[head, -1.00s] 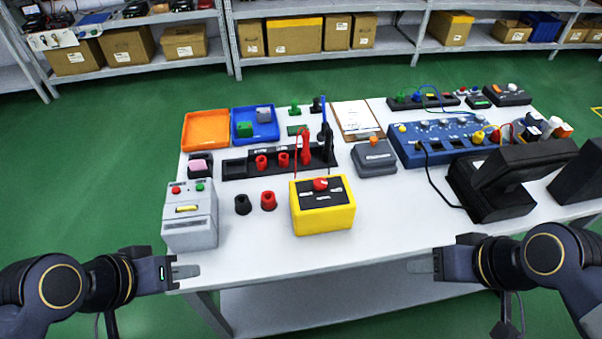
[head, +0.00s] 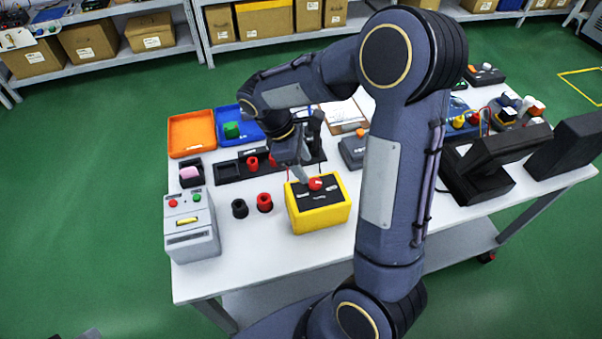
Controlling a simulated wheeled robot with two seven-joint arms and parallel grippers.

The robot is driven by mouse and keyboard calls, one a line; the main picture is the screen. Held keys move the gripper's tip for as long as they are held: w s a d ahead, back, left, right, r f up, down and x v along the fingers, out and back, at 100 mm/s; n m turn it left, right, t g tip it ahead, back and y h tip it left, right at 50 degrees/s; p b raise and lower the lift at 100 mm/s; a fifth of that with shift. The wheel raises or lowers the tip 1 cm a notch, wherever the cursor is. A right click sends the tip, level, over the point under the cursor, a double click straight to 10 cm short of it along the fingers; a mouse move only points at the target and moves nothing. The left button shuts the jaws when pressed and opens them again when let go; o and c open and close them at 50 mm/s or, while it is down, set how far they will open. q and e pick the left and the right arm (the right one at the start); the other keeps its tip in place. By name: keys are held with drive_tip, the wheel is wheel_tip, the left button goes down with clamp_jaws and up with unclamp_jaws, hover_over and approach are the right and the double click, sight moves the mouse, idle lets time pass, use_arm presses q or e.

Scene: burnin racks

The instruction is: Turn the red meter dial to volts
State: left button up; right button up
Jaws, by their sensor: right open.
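The yellow meter box (head: 318,214) stands on the white table, with a black top panel and white labels too small to read. The red dial (head: 315,184) sits on that panel near its back edge. My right gripper (head: 304,174) points down just behind and left of the dial, very close to it. It is open with nothing visible in it; whether a finger touches the dial cannot be told. The dial's pointer direction is unclear. Only a small grey piece, likely my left gripper (head: 90,333), shows at the bottom left edge.
A grey box with buttons (head: 191,226) stands left of the meter. Behind are a black rack (head: 228,168), an orange tray (head: 192,151) and a blue tray. My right arm hides much of the table's right half.

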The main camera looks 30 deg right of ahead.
sight(315, 180)
drive_tip(key=x, duration=0.5)
drive_tip(key=shift+d+f, duration=0.1)
drive_tip(key=shift+f, duration=0.25)
drive_tip(key=c, duration=1)
drive_tip(key=shift+m, duration=0.4)
drive_tip(key=m, duration=0.2)
drive_tip(key=m+y, duration=0.1)
drive_tip(key=m, duration=0.1)
drive_tip(key=m+g+y, duration=0.1)
drive_tip(key=shift+w+d+m, duration=0.15)
drive_tip(key=shift+d+m, duration=0.15)
drive_tip(key=shift+m, duration=0.1)
drive_tip(key=m+y, duration=0.2)
drive_tip(key=m, duration=0.3)
drive_tip(key=shift+d, duration=0.2)
